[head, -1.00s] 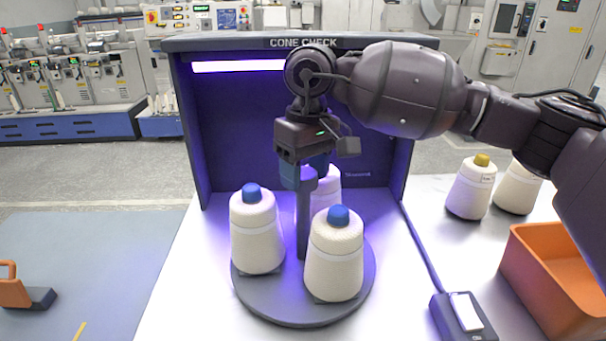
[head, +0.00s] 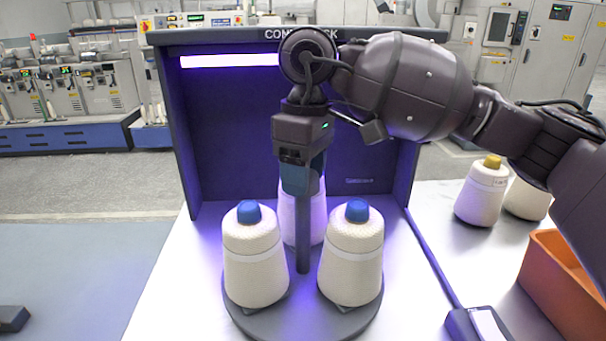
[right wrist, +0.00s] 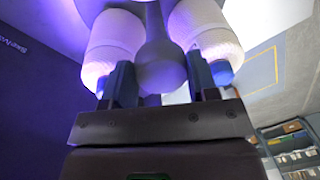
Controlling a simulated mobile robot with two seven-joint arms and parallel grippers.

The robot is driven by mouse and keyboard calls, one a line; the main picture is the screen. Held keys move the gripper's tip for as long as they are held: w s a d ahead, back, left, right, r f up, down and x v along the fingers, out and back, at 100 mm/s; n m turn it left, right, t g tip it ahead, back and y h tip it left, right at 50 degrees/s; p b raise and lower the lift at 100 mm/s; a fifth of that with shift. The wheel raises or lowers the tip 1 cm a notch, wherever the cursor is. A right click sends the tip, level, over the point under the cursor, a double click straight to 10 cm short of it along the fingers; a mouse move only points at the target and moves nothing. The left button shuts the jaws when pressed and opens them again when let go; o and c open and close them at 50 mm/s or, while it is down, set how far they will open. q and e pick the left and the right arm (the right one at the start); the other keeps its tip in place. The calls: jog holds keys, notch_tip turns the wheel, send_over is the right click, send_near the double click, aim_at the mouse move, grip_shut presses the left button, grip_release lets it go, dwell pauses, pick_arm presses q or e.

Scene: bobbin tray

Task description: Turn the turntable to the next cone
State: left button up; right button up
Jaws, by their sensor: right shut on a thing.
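The round grey turntable (head: 300,325) stands in the cone check booth. It carries a front left white cone (head: 255,268), a front right white cone (head: 351,262) and a back white cone (head: 288,218); the front two have blue caps, and the back one's top is hidden by my gripper. A grey post (head: 303,245) rises from the turntable's middle. My right gripper (head: 302,185) points down over it and is shut on the post's top. In the right wrist view the post's rounded knob (right wrist: 160,66) sits between the fingers, with cones on both sides. My left gripper is out of view.
The dark booth (head: 225,130) walls the turntable at the back and sides. On the right stand a yellow-capped cone (head: 480,195), another cone (head: 527,200), an orange bin (head: 560,290) and a small device (head: 478,325). The white table left of the turntable is clear.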

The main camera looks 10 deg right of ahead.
jog(key=shift+r, duration=0.1)
dwell(0.5)
jog(key=o, duration=1.3)
jog(key=r, duration=1)
jog(key=shift+w+d+r+p, duration=0.3)
jog(key=shift+w+r+p, duration=0.05)
